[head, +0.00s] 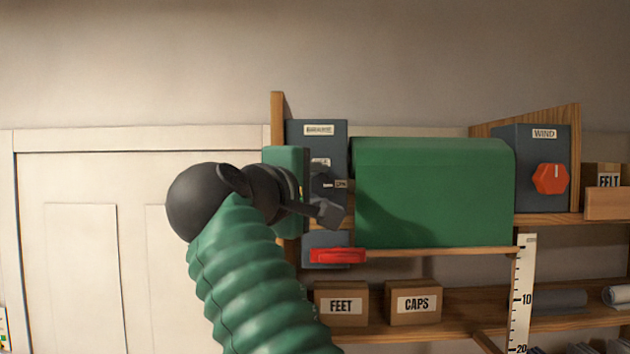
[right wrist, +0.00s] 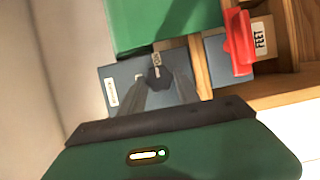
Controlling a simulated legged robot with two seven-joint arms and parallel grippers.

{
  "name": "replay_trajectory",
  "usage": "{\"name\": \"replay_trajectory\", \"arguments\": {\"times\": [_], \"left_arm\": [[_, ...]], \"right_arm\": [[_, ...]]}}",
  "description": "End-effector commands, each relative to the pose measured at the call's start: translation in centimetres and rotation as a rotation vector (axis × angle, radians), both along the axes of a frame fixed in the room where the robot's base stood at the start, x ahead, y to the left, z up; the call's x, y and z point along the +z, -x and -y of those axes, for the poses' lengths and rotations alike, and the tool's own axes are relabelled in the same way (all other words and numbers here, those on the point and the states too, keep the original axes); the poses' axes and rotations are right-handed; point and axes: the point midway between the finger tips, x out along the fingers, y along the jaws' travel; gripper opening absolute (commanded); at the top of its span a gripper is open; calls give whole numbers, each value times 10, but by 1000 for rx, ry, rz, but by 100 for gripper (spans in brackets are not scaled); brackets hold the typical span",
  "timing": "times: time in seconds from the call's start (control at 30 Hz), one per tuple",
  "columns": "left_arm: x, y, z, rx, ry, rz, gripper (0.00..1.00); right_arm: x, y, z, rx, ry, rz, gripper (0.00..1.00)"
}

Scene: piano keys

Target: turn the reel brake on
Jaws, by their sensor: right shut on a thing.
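The brake panel (head: 333,140) is a slate-grey box with a white label at its top, which looks like BRAKE but is blurred. It stands left of the green housing (head: 435,195). A small dark knob (head: 320,184) is on its front, with a small label beside it. My right gripper (head: 328,203) is at this panel, shut on the knob; its green body and dark fingers hide part of the panel. In the right wrist view the two fingers (right wrist: 160,82) close around the dark knob (right wrist: 156,72), under a small label. My left gripper is not in view.
A red handle (head: 338,256) on a grey box sits just below the fingers. A WIND box (head: 510,170) with a red knob (head: 550,179) stands at the right. FEET (head: 341,304) and CAPS (head: 413,303) boxes are on the lower shelf. A white panelled door is at the left.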

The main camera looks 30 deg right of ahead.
Motion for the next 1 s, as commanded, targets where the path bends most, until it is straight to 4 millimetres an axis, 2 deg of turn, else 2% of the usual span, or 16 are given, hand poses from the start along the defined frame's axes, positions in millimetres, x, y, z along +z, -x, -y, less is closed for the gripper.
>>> {"name": "replay_trajectory", "arguments": {"times": [0.43,0.47,0.6,0.87,1.0], "left_arm": [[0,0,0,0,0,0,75],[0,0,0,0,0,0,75],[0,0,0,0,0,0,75],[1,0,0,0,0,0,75],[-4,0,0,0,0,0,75]], "right_arm": [[-3,-1,0,-2,-12,0,0],[-3,-1,0,-2,-12,0,40],[-2,0,0,-2,-11,1,59],[0,1,0,-1,-9,4,59],[-2,6,-8,2,-9,5,59]]}}
